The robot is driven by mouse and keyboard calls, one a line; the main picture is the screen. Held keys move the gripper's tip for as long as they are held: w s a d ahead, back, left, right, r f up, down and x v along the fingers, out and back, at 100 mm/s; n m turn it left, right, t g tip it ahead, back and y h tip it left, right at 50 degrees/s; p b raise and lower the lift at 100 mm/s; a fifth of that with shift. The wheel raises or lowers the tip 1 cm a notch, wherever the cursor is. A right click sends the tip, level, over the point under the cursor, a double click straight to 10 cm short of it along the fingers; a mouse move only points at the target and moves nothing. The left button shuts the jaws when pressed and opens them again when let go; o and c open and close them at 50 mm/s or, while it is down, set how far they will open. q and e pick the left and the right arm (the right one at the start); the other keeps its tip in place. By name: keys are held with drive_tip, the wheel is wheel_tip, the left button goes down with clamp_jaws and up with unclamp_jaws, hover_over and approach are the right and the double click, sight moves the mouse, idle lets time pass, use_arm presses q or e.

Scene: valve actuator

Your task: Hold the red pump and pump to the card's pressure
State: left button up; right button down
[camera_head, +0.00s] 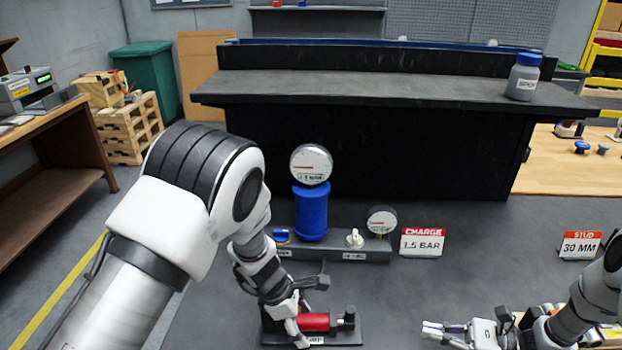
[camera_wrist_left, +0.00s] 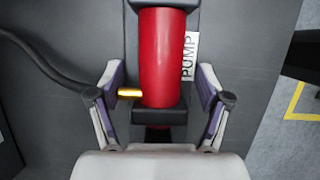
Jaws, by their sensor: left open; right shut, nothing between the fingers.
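The red pump (camera_head: 314,322) lies on a dark base at the front of the grey table, and its red body fills the middle of the left wrist view (camera_wrist_left: 162,55) beside a PUMP label. My left gripper (camera_head: 304,310) is over the pump. In the left wrist view its fingers (camera_wrist_left: 160,95) are open, one on each side of the red body, with gaps between. The card (camera_head: 423,242) reads CHARGE 1.5 BAR. A blue cylinder (camera_head: 312,212) stands behind with a round gauge (camera_head: 311,165) on top. My right gripper (camera_head: 436,332) is shut and empty at the lower right.
A low grey block (camera_head: 345,251) carries a blue knob (camera_head: 281,236), a pale valve knob (camera_head: 354,238) and a second gauge (camera_head: 381,221). A STUD 30 MM card (camera_head: 580,245) stands at the right. The table between the pump and my right gripper is clear.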

use_arm(q)
drive_tip(key=o, duration=1.6)
drive_tip(key=shift+o, duration=0.2)
